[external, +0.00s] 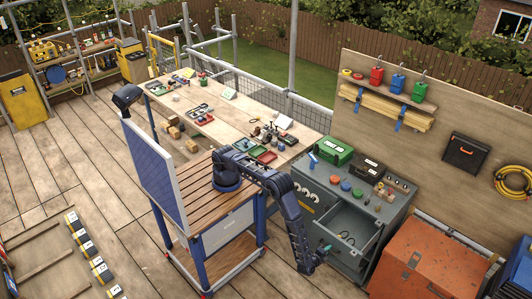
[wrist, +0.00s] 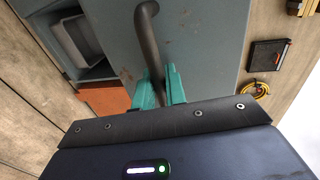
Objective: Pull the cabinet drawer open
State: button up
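The grey cabinet (external: 318,203) stands right of the wooden workbench. Its drawer (external: 350,224) shows as an open-topped compartment at the front, with small items inside. My gripper (external: 324,249) is low at the drawer's left front, with a teal fingertip showing. In the wrist view, a dark curved bar handle (wrist: 147,40) stands out from a blue-grey panel (wrist: 205,45). The two teal fingers of my gripper (wrist: 160,88) lie on either side of the handle's lower part and look closed on it. The handle is hidden in the external view.
A green case (external: 331,151), a black case (external: 369,170) and coloured knobs stand on the cabinet top. An orange chest (external: 415,262) sits close on the right. A slatted workbench (external: 195,192) stands on the left. Plank floor lies in front.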

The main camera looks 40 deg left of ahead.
jog(key=o, duration=0.3)
jog(key=v, duration=1)
jog(key=shift+s, duration=0.4)
